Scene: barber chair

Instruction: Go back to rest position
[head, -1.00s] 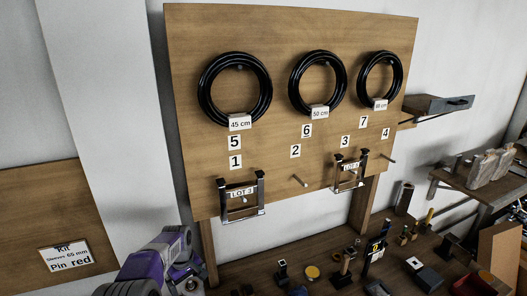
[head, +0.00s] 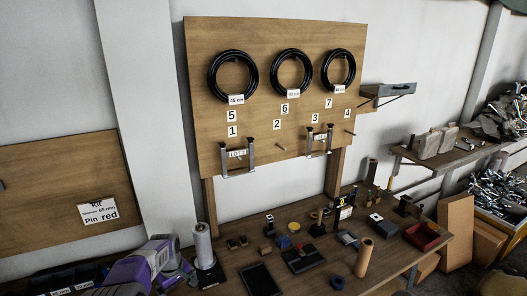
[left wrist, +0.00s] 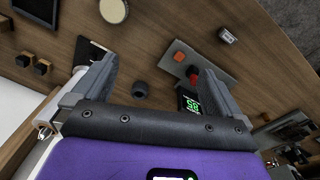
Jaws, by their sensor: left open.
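My left arm (head: 150,268) comes in at the bottom left of the head view, purple and grey, low beside the workbench's left end. My left gripper (left wrist: 157,78) shows in the left wrist view with its two grey fingers spread wide and nothing held between them. The wooden workbench top (left wrist: 165,25) lies beyond the fingers. A small dark round piece (left wrist: 140,89) shows in the gap between the fingers, apart from both. My right gripper is in neither view.
The workbench (head: 222,262) carries a white roll (head: 203,246), a tan cylinder (head: 364,258), a red tray (head: 422,236) and several small parts. A wooden board (head: 270,110) with three black hose rings stands behind. A kit panel (head: 60,190) is at left.

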